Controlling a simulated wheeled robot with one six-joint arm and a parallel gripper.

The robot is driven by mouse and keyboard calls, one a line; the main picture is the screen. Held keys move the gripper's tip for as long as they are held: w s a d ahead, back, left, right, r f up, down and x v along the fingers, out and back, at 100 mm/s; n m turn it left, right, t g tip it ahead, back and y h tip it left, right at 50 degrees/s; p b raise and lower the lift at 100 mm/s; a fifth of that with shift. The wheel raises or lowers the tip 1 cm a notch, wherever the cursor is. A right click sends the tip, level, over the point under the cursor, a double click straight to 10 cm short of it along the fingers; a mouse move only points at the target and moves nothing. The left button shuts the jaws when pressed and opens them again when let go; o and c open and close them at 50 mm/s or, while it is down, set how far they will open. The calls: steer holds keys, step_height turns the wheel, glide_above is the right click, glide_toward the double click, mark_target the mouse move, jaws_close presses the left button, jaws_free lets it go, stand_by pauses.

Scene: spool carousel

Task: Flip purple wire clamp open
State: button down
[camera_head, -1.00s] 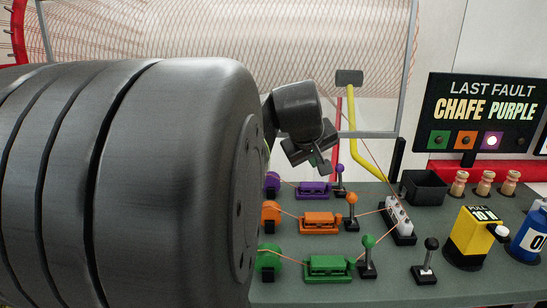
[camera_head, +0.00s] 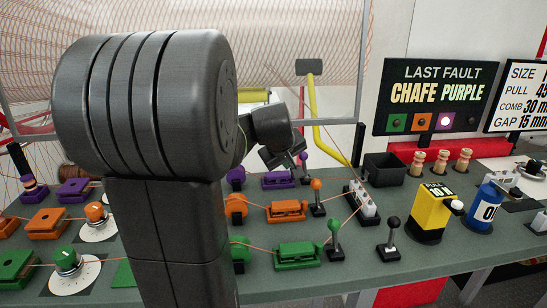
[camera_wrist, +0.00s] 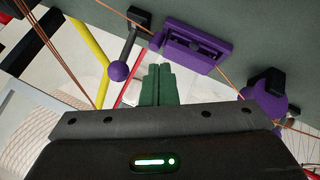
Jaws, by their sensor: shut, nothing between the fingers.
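The purple wire clamp (camera_head: 278,180) sits in the back row of the bench, right of a purple wheel (camera_head: 236,176). In the wrist view the clamp (camera_wrist: 203,43) is a purple block with a rectangular frame, and a copper wire meets its ends. My gripper (camera_head: 292,160) is close above and behind it. In the wrist view my shut, empty green fingertips (camera_wrist: 157,70) are just left of and below the clamp, apart from it in the picture. A purple-ball lever (camera_wrist: 118,70) stands left of the fingertips.
Orange (camera_head: 286,211) and green (camera_head: 297,255) clamps with their own levers stand nearer the front. A white block (camera_head: 363,198) gathers the wires on the right. The sign (camera_head: 436,96) reads "LAST FAULT CHAFE PURPLE".

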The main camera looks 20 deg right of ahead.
steer(key=shift+w+d+r, duration=0.15)
steer(key=shift+d, duration=0.5)
steer(key=shift+w+d+r, duration=0.15)
steer(key=shift+d, duration=0.45)
steer(key=shift+r+p, duration=0.1)
steer(key=shift+p, duration=0.25)
